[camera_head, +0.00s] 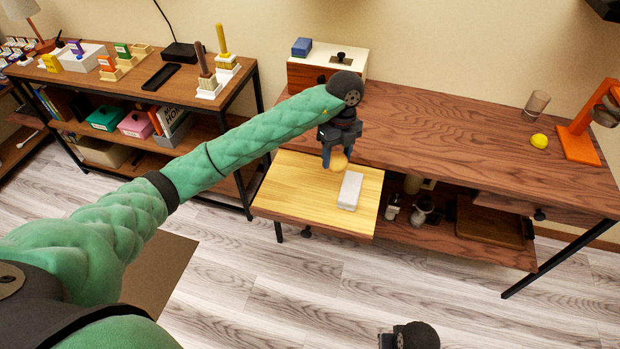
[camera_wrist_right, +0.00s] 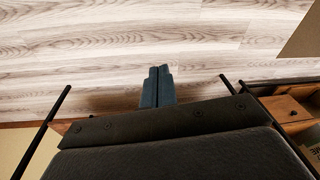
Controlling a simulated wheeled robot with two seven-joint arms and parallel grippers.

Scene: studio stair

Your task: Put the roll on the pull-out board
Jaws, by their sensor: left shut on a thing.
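The roll (camera_head: 339,161) is a small round tan-brown piece. It sits between the fingertips of my left gripper (camera_head: 337,153), which is shut on it. The gripper points down over the back part of the pull-out board (camera_head: 300,185), a light yellow wooden surface drawn out from the desk. I cannot tell whether the roll touches the board or hangs just above it. My right gripper (camera_wrist_right: 157,87) shows in the right wrist view with its fingers together and nothing between them, above the floor.
A white-grey block (camera_head: 350,191) lies on the board, just right of the roll. The dark wooden desk (camera_head: 440,125) stands behind, with a white-topped box (camera_head: 340,62) at its back left. Bare board shows left of the roll.

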